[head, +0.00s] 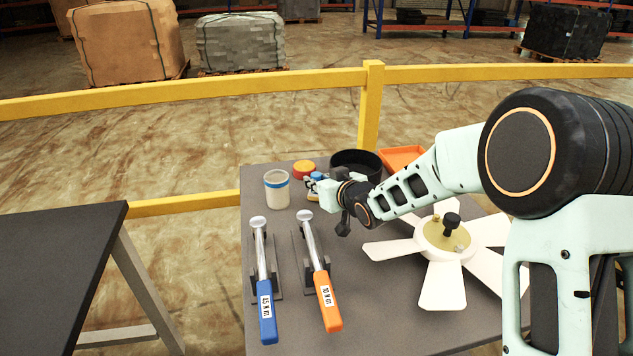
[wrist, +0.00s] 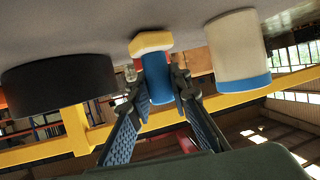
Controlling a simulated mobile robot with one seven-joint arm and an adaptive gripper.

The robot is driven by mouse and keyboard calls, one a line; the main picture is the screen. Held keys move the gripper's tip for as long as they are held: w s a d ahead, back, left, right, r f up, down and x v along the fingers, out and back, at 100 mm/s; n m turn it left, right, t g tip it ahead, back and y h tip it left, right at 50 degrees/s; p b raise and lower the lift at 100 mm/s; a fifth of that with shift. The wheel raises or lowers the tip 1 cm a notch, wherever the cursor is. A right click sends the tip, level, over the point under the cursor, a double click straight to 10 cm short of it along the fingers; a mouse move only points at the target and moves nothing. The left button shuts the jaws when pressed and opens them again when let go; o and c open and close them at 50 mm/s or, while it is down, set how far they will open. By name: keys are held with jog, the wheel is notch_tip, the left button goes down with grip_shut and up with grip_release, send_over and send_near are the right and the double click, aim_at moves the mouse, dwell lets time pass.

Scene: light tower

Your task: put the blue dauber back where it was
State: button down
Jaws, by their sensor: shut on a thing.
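The blue dauber (wrist: 156,78) has a blue body and a pale yellow, many-sided end (wrist: 150,42). My gripper (wrist: 158,90) is shut on its blue body, a finger on each side. In the wrist view the yellow end points toward the grey table top; I cannot tell whether it touches. In the head view my gripper (head: 315,186) is low at the back of the table, and only bits of the blue dauber (head: 318,176) show. A round orange-red piece with a yellow part (head: 304,167) is just behind it.
A white cup with a blue band (head: 277,192) stands left of my gripper. A black round container (head: 355,160) and an orange tray (head: 402,156) are to the right. Blue (head: 266,312) and orange (head: 328,302) torque wrenches and a white fan (head: 442,285) lie in front.

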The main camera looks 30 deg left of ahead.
jog(key=shift+f, duration=0.15)
jog(key=c, duration=1.8)
grip_release()
jog(key=shift+s+d+r, duration=0.15)
jog(key=shift+d+r, duration=0.1)
jog(key=shift+r, duration=0.05)
jog(key=p+v, duration=0.1)
jog(key=v, duration=1)
jog(key=shift+s+p, duration=0.15)
jog(key=shift+p, duration=0.2)
jog(key=shift+d+r, duration=0.1)
